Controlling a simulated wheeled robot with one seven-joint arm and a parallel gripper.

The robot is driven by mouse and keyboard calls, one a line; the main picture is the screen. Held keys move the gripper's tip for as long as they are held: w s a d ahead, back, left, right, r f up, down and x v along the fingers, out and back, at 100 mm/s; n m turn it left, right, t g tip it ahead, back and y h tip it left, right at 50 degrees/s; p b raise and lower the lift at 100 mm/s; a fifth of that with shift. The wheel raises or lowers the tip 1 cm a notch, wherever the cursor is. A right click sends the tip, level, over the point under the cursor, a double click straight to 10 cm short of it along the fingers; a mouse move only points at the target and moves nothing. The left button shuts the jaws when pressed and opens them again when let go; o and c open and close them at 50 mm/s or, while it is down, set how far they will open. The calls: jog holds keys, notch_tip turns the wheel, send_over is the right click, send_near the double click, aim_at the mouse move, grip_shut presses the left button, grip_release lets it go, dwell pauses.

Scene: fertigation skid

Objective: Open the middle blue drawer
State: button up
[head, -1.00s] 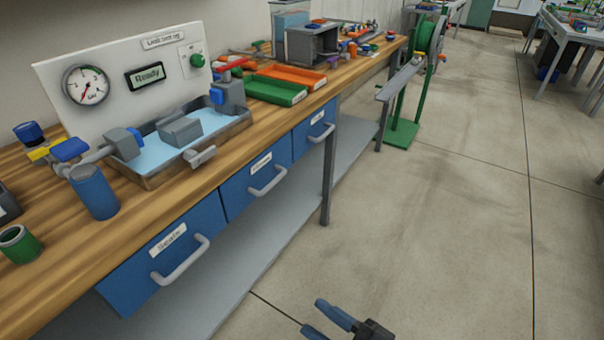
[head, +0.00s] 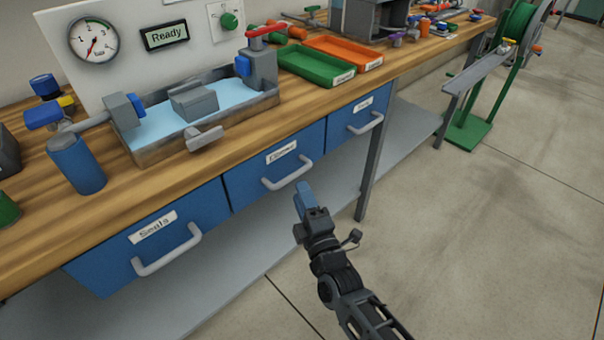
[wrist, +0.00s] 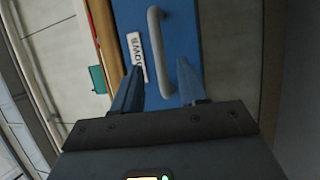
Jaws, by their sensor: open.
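The middle blue drawer (head: 270,178) is shut under the bench top, between two other blue drawers. It has a white label and a pale grey bar handle (head: 288,174). My gripper (head: 303,200) is open and empty, in front of this drawer near its right part, just below and right of the handle in the head view. In the wrist view, the gripper (wrist: 159,78) has its two blue fingers apart. A drawer handle (wrist: 156,45) appears between them on a blue front (wrist: 180,30), beyond the fingertips. I cannot see any contact.
The left drawer (head: 190,225) and right drawer (head: 345,130) are shut, each with a handle. A grey bench leg (head: 370,180) stands right of my gripper. A grey lower shelf (head: 410,130) runs beneath. A green reel stand (head: 500,90) is farther right. The floor in front is clear.

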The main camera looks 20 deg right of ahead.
aim_at(293, 174)
jog(key=b+x, duration=0.1)
jog(key=x, duration=0.5)
jog(key=shift+w, duration=0.2)
jog(key=shift+c, duration=0.3)
grip_shut()
